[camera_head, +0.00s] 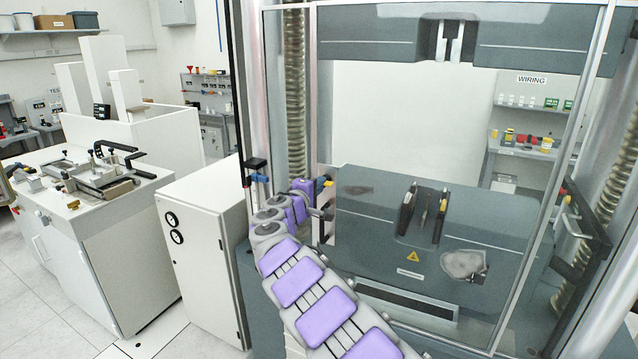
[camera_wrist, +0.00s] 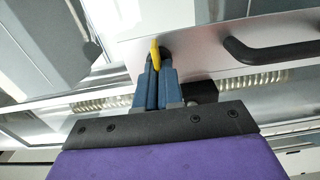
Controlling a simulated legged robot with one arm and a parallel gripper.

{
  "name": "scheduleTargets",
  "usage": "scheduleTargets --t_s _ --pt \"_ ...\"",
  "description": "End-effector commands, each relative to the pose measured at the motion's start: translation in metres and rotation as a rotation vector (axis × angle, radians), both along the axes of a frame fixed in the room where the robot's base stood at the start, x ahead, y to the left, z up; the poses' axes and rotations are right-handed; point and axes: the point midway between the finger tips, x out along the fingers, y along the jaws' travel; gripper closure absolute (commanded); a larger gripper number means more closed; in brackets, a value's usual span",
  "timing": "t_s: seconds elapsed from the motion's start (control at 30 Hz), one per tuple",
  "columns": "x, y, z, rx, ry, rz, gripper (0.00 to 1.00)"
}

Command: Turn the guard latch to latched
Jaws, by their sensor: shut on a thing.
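The guard latch shows as a small yellow lever (camera_wrist: 155,50) standing out of a dark opening in a bright metal plate (camera_wrist: 195,50) in the wrist view. My gripper (camera_wrist: 156,70) has its blue fingers closed together on the lever's near part. Its yellow tip sticks out beyond the fingertips, and the rest is hidden between them. In the head view my gripper (camera_head: 320,186) is at the left edge of the clear guard (camera_head: 450,120), small and partly covered by my arm, with the yellow lever (camera_head: 328,183) at its tips. The lever's exact angle is hard to tell there.
A black bar handle (camera_wrist: 265,50) is fixed to the plate, right of the lever. The grey test machine (camera_head: 460,235) stands behind the guard. A ribbed column (camera_head: 295,90) rises close to my gripper. A white cabinet (camera_head: 205,260) stands to the left.

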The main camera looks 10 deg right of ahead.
Motion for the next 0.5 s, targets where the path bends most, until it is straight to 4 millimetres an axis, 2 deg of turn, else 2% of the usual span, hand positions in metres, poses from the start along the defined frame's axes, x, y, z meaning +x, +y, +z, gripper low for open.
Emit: scheduleTargets --t_s 0.5 --pt "0.0009 0.0032 -0.0012 -0.026 0.019 0.007 1.00"
